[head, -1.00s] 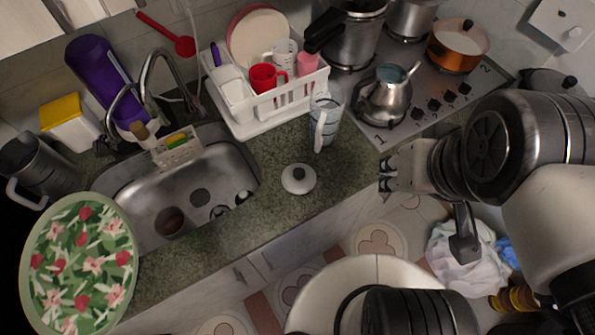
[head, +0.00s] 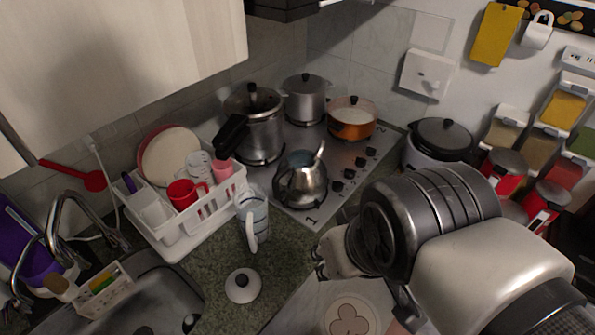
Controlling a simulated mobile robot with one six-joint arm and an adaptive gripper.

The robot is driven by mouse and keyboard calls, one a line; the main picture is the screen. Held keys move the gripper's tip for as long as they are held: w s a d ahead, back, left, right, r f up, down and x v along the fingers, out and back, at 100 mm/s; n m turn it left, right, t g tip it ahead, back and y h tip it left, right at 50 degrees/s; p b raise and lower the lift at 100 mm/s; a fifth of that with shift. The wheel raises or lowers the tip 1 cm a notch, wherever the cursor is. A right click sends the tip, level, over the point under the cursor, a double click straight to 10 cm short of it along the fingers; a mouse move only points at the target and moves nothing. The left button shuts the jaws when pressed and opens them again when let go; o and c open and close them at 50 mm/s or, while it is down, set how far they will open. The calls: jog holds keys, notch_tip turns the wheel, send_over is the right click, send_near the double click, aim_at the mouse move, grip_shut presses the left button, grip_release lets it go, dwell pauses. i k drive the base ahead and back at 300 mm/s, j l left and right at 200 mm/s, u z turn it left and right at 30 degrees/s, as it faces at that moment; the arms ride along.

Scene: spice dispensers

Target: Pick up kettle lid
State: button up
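The likely kettle lid is a white round lid with a dark knob (head: 242,286), lying flat on the green stone counter (head: 283,249), knob up. The metal kettle (head: 301,181) stands on the front of the stove with its top open and a handle-like piece sticking up from it. My gripper (head: 319,262) is right of the lid, near the counter's front edge, and apart from it. Its fingers are small and partly hidden by my wrist, so I cannot tell whether they are open or shut.
A patterned glass jug (head: 252,218) stands just behind the lid. A white dish rack (head: 190,228) with cups and plates is at the back left. The sink (head: 150,306) lies to the left. Pots and an orange pan (head: 351,121) occupy the stove (head: 327,146).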

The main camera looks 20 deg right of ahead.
aim_at(243, 285)
jog(key=i+l+u, duration=0.3)
jog(key=l+u, duration=0.35)
jog(key=i+l+u, duration=0.3)
jog(key=l+u, duration=0.35)
